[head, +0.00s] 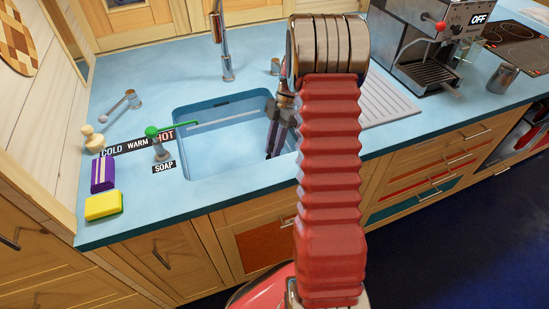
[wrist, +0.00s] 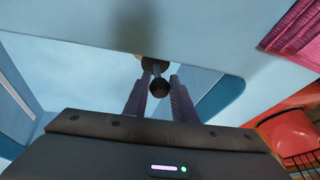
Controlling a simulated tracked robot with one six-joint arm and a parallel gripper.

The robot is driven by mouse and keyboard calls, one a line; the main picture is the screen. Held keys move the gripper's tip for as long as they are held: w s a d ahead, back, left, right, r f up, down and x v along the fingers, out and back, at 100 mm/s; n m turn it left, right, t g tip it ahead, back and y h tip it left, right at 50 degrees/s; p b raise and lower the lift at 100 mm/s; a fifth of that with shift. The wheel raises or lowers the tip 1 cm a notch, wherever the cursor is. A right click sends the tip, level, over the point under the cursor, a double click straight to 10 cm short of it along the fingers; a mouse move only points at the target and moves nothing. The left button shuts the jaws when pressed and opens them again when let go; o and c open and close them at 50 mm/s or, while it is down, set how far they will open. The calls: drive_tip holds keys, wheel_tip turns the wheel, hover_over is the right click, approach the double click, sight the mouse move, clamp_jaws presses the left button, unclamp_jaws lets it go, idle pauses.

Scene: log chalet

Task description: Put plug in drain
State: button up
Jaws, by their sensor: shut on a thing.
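My gripper (head: 275,148) reaches down into the right part of the blue sink basin (head: 205,150) in the head view. In the wrist view its two fingers (wrist: 160,95) are closed around a small dark piece with a round knob, which I take to be the plug (wrist: 160,84). A wider dark part shows just beyond the knob. The plug cannot be made out in the head view. I cannot make out the drain in either view; my arm hides part of the basin's right side in the head view.
A tap (head: 224,50) stands behind the basin. A green-topped soap dispenser (head: 155,140), a purple pack (head: 103,173) and a yellow sponge (head: 103,206) are at left. A ribbed draining area (head: 390,103) and a coffee machine (head: 425,50) are at right.

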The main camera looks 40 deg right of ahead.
drive_tip(key=shift+f, duration=0.6)
drive_tip(key=shift+f, duration=1.85)
drive_tip(key=shift+f, duration=0.1)
drive_tip(key=o, duration=1)
drive_tip(key=shift+o, duration=0.2)
drive_tip(key=v, duration=1.2)
